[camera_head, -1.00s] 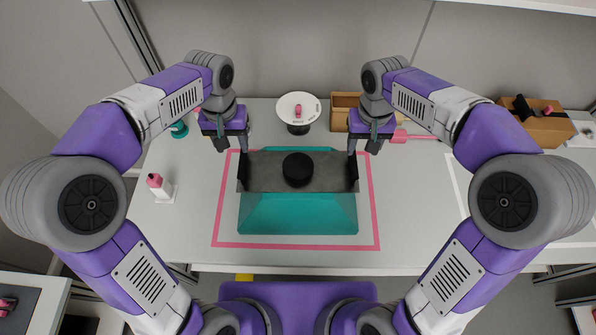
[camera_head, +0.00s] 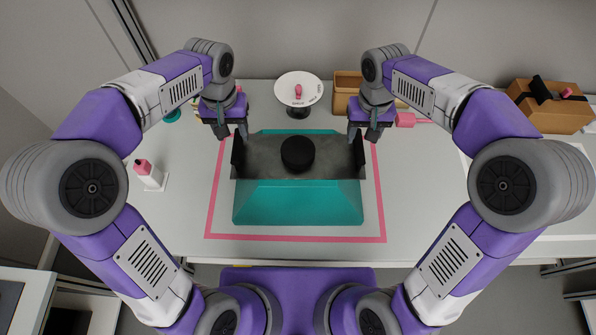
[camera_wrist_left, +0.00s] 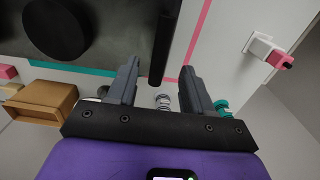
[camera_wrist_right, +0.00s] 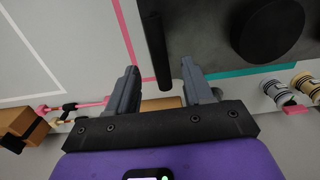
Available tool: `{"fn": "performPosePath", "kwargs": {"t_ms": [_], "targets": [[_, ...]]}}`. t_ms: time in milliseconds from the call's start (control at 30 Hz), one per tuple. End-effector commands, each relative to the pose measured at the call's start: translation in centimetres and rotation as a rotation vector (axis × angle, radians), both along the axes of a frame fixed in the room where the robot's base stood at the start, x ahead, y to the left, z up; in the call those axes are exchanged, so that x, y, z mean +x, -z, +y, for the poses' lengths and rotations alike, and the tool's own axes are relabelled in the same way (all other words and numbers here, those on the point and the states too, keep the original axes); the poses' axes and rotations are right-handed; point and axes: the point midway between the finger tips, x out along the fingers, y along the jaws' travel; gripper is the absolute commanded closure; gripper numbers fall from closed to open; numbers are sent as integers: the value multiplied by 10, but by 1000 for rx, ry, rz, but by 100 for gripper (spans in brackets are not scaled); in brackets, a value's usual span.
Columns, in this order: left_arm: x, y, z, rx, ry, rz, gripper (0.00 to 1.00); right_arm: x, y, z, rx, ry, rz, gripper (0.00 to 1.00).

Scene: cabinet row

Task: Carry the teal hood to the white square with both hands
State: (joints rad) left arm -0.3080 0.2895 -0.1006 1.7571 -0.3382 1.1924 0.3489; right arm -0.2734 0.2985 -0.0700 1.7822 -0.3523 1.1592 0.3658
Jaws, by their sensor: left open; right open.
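The teal hood (camera_head: 298,203) rests on the table inside a pink square outline. It has a dark grey panel (camera_head: 258,165) with a black round disc (camera_head: 298,153). Black bar handles stand at its left (camera_head: 237,156) and right (camera_head: 360,156) sides. My left gripper (camera_head: 229,136) is open at the left handle; in its wrist view the bar (camera_wrist_left: 166,40) shows between the spread fingers. My right gripper (camera_head: 362,136) is open at the right handle, whose bar (camera_wrist_right: 154,45) shows between its fingers. Contact cannot be told. The white square (camera_head: 463,160) lies to the right, partly hidden by my right arm.
A round white stand (camera_head: 285,92) and a wooden box (camera_head: 346,86) are behind the hood. A cardboard box (camera_head: 550,108) sits at the back right. The table in front of the hood is clear.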

Motion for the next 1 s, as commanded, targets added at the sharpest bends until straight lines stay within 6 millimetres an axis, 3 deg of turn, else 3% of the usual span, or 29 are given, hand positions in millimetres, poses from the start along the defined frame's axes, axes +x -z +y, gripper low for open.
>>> {"fn": "performPosePath", "kwargs": {"t_ms": [400,833,1000], "targets": [[0,59,0,1,0,3,49,0,59,-1,-1,1,3,49],[0,67,0,0,0,0,49,0,68,0,0,1,1,49],[0,67,0,0,0,0,75,0,68,0,0,0,0,75]]}}
